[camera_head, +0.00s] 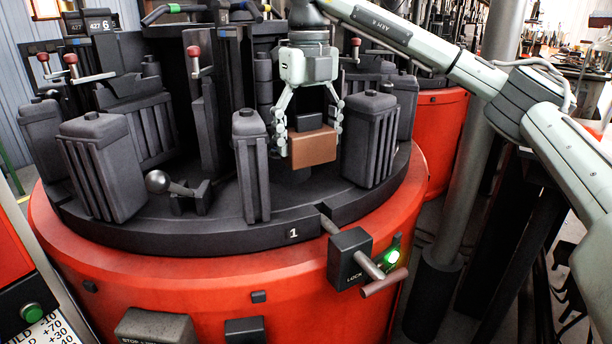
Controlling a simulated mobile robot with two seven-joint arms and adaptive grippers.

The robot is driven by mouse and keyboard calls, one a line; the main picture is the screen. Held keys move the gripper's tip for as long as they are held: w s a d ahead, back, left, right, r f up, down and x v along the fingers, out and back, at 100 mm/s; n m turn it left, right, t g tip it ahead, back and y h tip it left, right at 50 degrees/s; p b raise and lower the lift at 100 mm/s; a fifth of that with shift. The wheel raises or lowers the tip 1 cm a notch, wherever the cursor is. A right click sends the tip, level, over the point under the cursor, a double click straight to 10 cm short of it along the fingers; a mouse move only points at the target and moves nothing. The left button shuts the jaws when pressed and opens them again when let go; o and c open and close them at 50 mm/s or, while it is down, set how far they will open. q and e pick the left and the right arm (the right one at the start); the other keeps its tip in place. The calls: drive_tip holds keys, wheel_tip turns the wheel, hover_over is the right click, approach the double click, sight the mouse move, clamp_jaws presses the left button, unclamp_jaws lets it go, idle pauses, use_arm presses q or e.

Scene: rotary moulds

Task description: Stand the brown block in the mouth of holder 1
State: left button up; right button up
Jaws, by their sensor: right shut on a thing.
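The brown block (314,148) hangs between the fingers of my right gripper (308,130), which comes down from above and is shut on it. The block looks roughly level. The white label "1" (293,234) is on the front rim of the dark round turntable (150,237). Behind that label, holder 1 stands open, with a dark ribbed upright part (251,168) on the left and a broader ribbed part (370,142) on the right. The block is between these two parts, seemingly above a small dark seat that it partly hides. I cannot tell whether it touches anything. My left gripper is not in view.
The turntable sits on a red drum (210,285). Other dark mould parts (100,165) and red-knobbed levers (193,52) crowd its left and back. A lock box (349,258) with a handle and a lit green lamp (391,257) is at the front right.

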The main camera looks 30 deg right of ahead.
drive_tip(key=shift+f, duration=0.6)
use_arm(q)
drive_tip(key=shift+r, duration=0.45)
use_arm(e)
drive_tip(key=shift+f, duration=2.65)
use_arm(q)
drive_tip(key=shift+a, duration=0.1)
use_arm(e)
drive_tip(key=shift+f, duration=0.2)
drive_tip(key=o, duration=1.9)
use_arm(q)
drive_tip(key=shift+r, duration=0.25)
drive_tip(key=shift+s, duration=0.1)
